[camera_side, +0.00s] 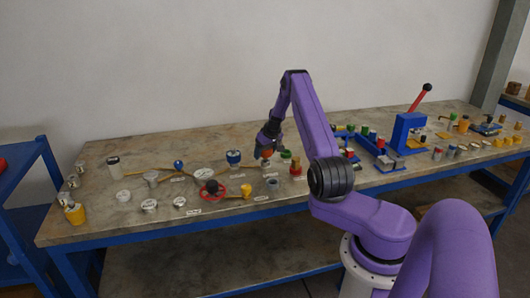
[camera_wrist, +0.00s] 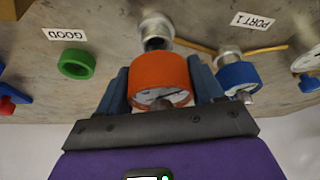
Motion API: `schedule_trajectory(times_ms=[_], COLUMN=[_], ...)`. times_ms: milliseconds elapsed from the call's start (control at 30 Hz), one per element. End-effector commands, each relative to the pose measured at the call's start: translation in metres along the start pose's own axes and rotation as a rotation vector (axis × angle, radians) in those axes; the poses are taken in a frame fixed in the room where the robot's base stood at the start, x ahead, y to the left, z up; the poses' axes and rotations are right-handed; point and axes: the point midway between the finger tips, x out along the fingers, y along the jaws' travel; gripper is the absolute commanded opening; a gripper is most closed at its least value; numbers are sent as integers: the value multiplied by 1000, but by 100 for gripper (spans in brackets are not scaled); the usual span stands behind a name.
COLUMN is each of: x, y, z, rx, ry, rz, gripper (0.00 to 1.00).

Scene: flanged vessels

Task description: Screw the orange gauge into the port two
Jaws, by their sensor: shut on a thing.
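My gripper (camera_wrist: 160,85) is shut on the orange gauge (camera_wrist: 160,72), with one blue finger on each side of it. In the side view my gripper (camera_side: 267,145) is low over the back middle of the bench, with the orange gauge (camera_side: 266,154) small beneath it. A bare metal fitting (camera_wrist: 155,28) shows just beyond the gauge in the wrist view. I cannot tell whether the gauge touches it, and no "port 2" label is readable. A blue gauge (camera_wrist: 238,76) sits by another metal fitting (camera_wrist: 228,50), near the "PORT 1" label (camera_wrist: 253,21).
A green ring (camera_wrist: 76,64) lies left of my gripper in the wrist view, near the "GOOD" label (camera_wrist: 64,34). A red handwheel (camera_side: 212,190) and several metal parts lie on the bench (camera_side: 240,215) in front. A blue press with a red lever (camera_side: 417,102) stands right.

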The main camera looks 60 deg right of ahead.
Motion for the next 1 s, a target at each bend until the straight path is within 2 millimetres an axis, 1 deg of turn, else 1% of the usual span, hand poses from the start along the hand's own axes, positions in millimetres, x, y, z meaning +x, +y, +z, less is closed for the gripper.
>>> schedule_trajectory(times_ms=[367,1000], x=[0,15], y=[0,0], z=[0,6], rx=[0,-1], ry=[2,1], rz=[0,0], gripper=[27,27])
